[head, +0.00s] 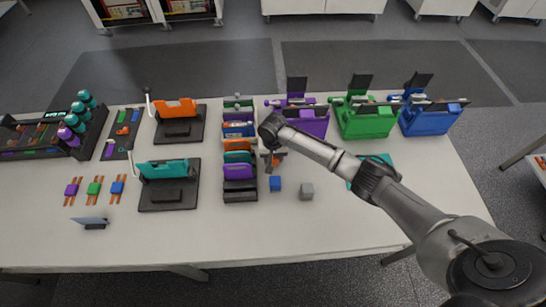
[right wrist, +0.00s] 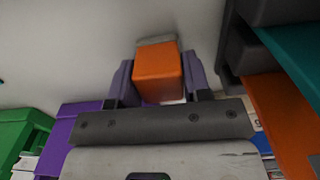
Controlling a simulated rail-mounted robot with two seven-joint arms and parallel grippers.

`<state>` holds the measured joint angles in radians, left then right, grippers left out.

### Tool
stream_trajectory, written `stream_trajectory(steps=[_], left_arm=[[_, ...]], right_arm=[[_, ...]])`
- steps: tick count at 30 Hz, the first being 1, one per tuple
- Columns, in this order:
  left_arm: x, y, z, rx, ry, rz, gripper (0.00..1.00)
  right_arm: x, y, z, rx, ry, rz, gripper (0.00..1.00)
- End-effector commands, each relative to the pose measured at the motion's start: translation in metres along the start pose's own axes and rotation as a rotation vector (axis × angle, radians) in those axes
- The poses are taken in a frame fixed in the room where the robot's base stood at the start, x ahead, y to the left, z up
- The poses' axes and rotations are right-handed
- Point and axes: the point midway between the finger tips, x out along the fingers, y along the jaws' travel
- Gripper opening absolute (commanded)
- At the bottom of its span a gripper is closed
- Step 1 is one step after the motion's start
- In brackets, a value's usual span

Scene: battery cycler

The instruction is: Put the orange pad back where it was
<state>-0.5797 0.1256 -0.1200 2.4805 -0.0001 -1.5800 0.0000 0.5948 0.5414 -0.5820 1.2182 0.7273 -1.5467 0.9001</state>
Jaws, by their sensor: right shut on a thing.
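My right gripper (head: 271,165) is over the table just right of the dark slotted rack. In the right wrist view its two purple-grey fingers (right wrist: 158,78) are shut on an orange block-shaped pad (right wrist: 158,74). A grey face shows at the pad's far end. In the head view the orange pad (head: 279,160) is small and partly hidden by the gripper. I cannot tell whether it touches the table. A blue cube (head: 275,184) and a grey cube (head: 306,191) sit on the table nearby. My left gripper is not in view.
The dark rack (head: 240,197) holds several coloured slabs close to the gripper's left. Purple (head: 314,124), green (head: 365,122) and blue (head: 428,121) devices stand behind. The front of the table (head: 300,235) is clear.

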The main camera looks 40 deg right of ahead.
Motion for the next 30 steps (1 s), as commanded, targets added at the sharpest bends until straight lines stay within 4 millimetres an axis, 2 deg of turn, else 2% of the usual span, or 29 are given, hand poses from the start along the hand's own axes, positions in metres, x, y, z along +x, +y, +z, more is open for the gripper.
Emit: stream_trajectory(steps=[12, 13, 20, 30], left_arm=[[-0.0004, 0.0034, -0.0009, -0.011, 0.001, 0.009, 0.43], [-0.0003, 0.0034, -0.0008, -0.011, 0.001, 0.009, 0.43], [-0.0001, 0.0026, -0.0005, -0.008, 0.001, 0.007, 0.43], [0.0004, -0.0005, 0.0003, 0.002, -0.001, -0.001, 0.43]], right_arm=[[0.0050, 0.0000, -0.0003, 0.001, 0.001, -0.001, 0.22], [0.0051, 0.0001, -0.0004, 0.001, 0.001, -0.001, 0.46], [0.0049, 0.0001, -0.0003, 0.001, 0.001, -0.001, 0.68], [0.0000, -0.0001, -0.0004, 0.000, 0.002, -0.002, 0.70]])
